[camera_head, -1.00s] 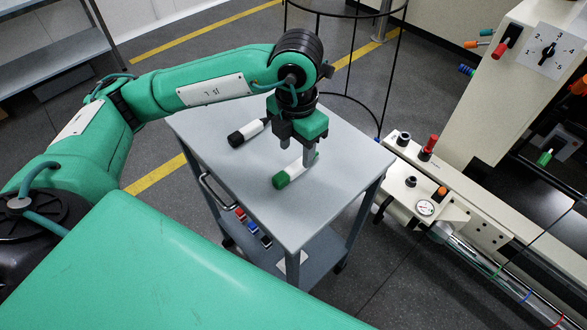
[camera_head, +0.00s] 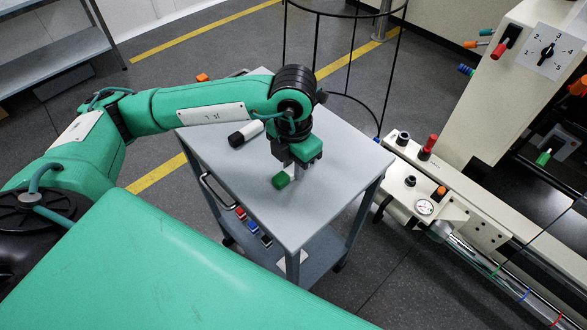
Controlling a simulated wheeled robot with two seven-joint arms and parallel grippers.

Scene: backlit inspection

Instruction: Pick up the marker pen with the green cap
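The marker pen with the green cap (camera_head: 281,180) lies on the grey cart top (camera_head: 245,175). Its green cap points toward the front left; most of its white body is hidden behind my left gripper. My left gripper (camera_head: 299,174) points down at the pen, right behind the cap, with its fingers at the height of the pen body. The far finger and the gap between the fingers are hidden, so I cannot tell whether it grips the pen. A second white marker with a black cap (camera_head: 248,132) lies farther back left. My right gripper is not in view.
An orange item (camera_head: 202,77) shows behind my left arm. A cream machine with a gauge (camera_head: 424,207) stands to the right. The cart top's front is clear.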

